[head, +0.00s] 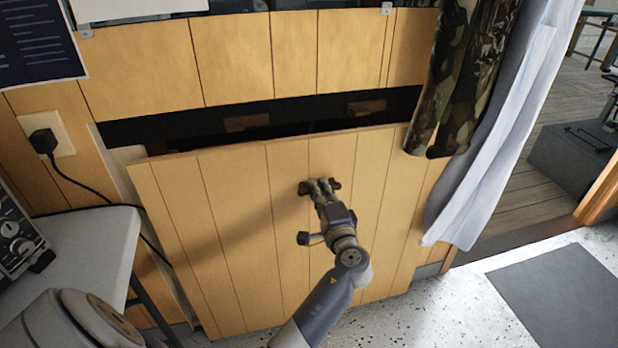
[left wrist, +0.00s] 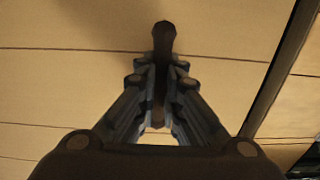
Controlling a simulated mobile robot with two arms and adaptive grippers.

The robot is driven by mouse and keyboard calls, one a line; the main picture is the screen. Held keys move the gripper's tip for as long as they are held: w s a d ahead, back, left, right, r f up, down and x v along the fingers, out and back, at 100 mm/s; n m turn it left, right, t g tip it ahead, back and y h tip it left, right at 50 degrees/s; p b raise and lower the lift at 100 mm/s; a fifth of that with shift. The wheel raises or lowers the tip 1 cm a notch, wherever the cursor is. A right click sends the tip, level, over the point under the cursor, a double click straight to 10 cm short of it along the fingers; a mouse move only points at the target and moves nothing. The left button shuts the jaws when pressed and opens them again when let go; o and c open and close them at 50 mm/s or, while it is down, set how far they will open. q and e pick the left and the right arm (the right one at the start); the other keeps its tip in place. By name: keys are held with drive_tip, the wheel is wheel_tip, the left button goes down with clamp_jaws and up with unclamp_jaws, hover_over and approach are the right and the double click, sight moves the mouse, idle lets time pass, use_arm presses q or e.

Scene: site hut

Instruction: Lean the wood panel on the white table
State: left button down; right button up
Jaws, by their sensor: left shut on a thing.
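The wood panel (head: 230,220), light wood with vertical grooves, stands in front of a dark opening in the matching wall. Its top edge sits below the opening's upper edge and slopes a little. My left gripper (head: 320,187) is shut on the panel's dark handle (head: 304,188). In the left wrist view the fingers (left wrist: 160,85) close around the handle (left wrist: 163,38), with the panel (left wrist: 70,80) behind. The white table (head: 85,250) is at the left, close to the panel's left edge. The panel's lower edge is partly hidden by my arm. My right gripper is not in view.
A instrument box (head: 14,235) stands on the table. A plugged cable (head: 75,185) runs from the wall socket (head: 48,132) behind the table. Camouflage clothing (head: 460,80) and a white curtain (head: 505,130) hang right of the panel.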

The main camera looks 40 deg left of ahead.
use_arm(q)
drive_tip(key=shift+d+r, duration=0.15)
drive_tip(key=shift+r, duration=0.25)
drive_tip(key=shift+s+d+r, duration=0.2)
drive_tip(key=shift+s+d, duration=0.15)
drive_tip(key=shift+d, duration=0.4)
drive_tip(key=shift+s+d+r, duration=0.15)
drive_tip(key=shift+s+d, duration=0.2)
drive_tip(key=shift+d, duration=0.5)
drive_tip(key=shift+s+d+r, duration=0.15)
drive_tip(key=shift+s+d, duration=0.2)
drive_tip(key=shift+d, duration=0.4)
drive_tip(key=shift+s+d+r, duration=0.15)
drive_tip(key=shift+s+d, duration=0.2)
drive_tip(key=shift+d, duration=0.4)
